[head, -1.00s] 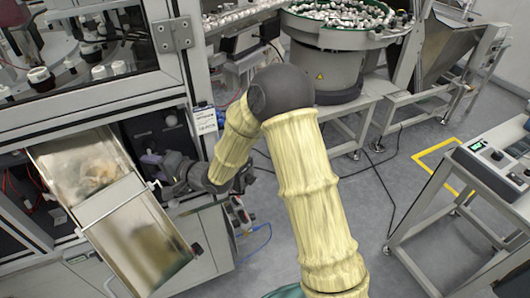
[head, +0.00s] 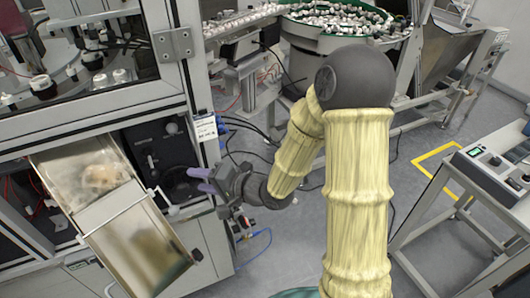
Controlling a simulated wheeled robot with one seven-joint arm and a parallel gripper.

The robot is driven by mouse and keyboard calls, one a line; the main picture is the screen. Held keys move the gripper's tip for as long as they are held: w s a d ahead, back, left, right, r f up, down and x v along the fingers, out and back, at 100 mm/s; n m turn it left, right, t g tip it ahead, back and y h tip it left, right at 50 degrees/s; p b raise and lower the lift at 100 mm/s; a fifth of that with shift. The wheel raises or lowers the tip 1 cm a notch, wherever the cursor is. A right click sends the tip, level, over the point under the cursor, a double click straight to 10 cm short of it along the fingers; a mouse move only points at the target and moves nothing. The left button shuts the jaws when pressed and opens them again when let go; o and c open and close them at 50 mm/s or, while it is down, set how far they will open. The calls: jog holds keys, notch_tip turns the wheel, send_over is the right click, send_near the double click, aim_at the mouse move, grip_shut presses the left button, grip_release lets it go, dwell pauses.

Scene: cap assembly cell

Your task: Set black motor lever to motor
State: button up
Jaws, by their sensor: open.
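My gripper (head: 205,180) is open and empty, with purple-grey fingers pointing left toward the machine. It is in front of the right edge of a black control panel (head: 150,140) set in the machine's lower front. The panel carries a dark round knob (head: 171,128) near its upper right and another dark round part lower down, partly behind my fingers. The fingers look apart from the upper knob. I cannot read any motor label or tell which position a lever is in.
A tilted metal chute (head: 135,240) sticks out just left of and below the panel. A white tag (head: 206,128) hangs on the machine's corner post. A bowl feeder (head: 338,20) stands behind my arm. A control desk (head: 490,165) stands at right, with clear floor before it.

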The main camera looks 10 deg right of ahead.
jog(key=s+d+r+n+g+h+p, duration=0.1)
jog(key=d+r+n+h+p, duration=0.1)
jog(key=d+r+h+p, duration=0.2)
jog(key=s+d+r+n+g+h+p, duration=0.1)
jog(key=d+r+h+p, duration=0.3)
jog(key=d, duration=0.7)
jog(key=h+p, duration=0.2)
jog(key=p, duration=0.1)
jog(key=shift+s+d+n+h, duration=0.25)
jog(key=shift+s+n+h, duration=0.1)
jog(key=shift+n+h, duration=0.05)
jog(key=shift+r, duration=0.1)
jog(key=s+d+r+n+g+h, duration=0.1)
jog(key=s+d+g, duration=0.3)
jog(key=s, duration=0.6)
jog(key=shift+d+r+n+h, duration=0.2)
jog(key=shift+r+n+h, duration=0.1)
jog(key=shift+r+n, duration=0.1)
jog(key=shift+f, duration=0.1)
